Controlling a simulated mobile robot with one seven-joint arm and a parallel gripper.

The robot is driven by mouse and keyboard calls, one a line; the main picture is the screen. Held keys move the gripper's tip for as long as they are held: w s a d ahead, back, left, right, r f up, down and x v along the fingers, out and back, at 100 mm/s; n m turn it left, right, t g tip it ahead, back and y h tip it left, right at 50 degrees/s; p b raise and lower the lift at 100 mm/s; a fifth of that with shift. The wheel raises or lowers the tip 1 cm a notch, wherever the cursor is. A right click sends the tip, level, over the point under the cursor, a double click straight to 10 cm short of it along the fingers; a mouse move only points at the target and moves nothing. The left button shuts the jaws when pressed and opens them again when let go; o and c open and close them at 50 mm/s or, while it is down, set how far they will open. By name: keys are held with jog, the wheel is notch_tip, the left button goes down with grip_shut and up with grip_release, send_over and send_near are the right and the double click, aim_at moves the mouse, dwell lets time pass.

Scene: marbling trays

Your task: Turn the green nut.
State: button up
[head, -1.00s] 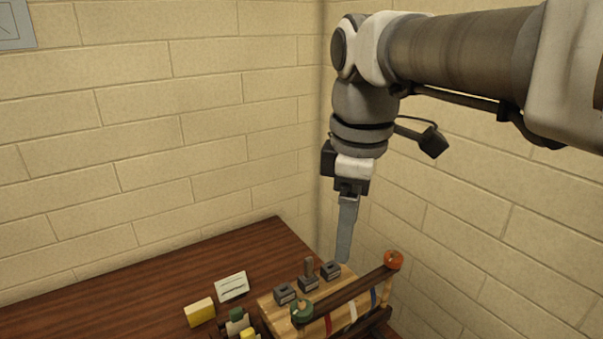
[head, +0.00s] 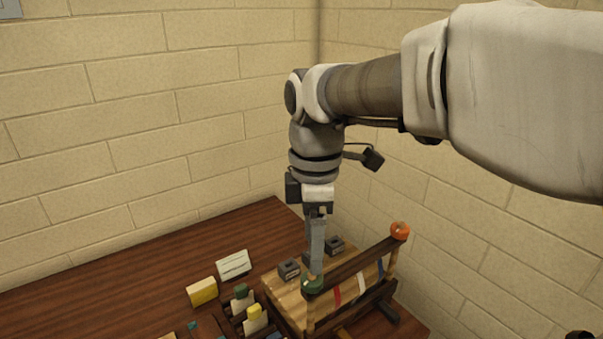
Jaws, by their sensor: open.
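The green nut (head: 312,286) sits at the near left end of a dark wooden bar on a wooden frame, in the head view. My gripper (head: 316,272) points straight down with its fingertips at or just above the green nut. It is open, though from this side the fingers overlap and the gap does not show. I cannot tell whether the fingers touch the nut or stand around it. They hide part of its top.
An orange nut (head: 400,231) tops the bar's far right end. Small grey blocks (head: 289,269) (head: 334,245) stand on the wooden board behind the bar. A yellow block (head: 202,292), a white card (head: 233,265) and a dark rack with green and yellow pieces (head: 253,322) lie to the left. Brick walls close the back and right.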

aim_at(312, 282)
notch_tip(312, 282, down, 7)
jog(key=shift+f+b, duration=0.15)
jog(key=shift+b, duration=0.25)
grip_shut()
